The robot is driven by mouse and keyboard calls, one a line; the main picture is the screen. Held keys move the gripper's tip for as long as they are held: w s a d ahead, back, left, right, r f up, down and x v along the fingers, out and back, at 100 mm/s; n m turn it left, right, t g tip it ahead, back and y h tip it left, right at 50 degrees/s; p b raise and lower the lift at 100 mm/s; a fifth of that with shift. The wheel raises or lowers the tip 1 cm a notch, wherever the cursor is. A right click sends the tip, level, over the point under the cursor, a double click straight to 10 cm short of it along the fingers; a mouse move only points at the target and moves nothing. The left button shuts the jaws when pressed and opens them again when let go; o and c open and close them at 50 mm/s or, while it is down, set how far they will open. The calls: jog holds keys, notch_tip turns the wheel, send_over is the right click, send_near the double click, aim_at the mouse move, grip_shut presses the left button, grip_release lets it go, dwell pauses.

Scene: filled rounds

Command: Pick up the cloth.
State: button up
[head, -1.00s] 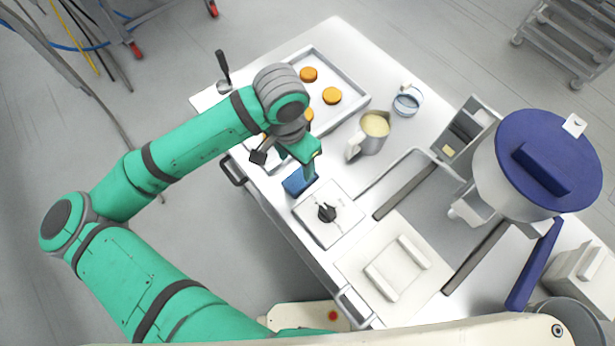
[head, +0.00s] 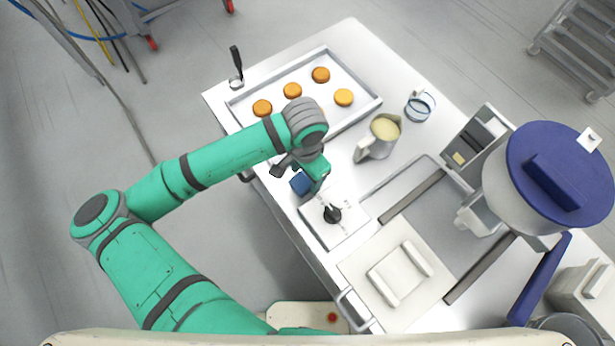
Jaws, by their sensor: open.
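The cloth (head: 299,184) is a small blue piece on the white table, between the round-item tray and the white plate with the black knob. Part of it is hidden behind my gripper. My gripper (head: 316,188) is open and points down at the cloth's right side. The fingertips are small and partly hidden, so I cannot tell whether they touch the cloth.
A metal tray (head: 372,105) with several orange rounds lies behind. A jug (head: 378,137) of pale filling and a clear cup (head: 420,105) stand to the right. The knobbed plate (head: 345,232) is close in front. A blue-lidded hopper (head: 560,175) stands at right.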

jog(key=shift+f, duration=0.5)
jog(key=c, duration=0.8)
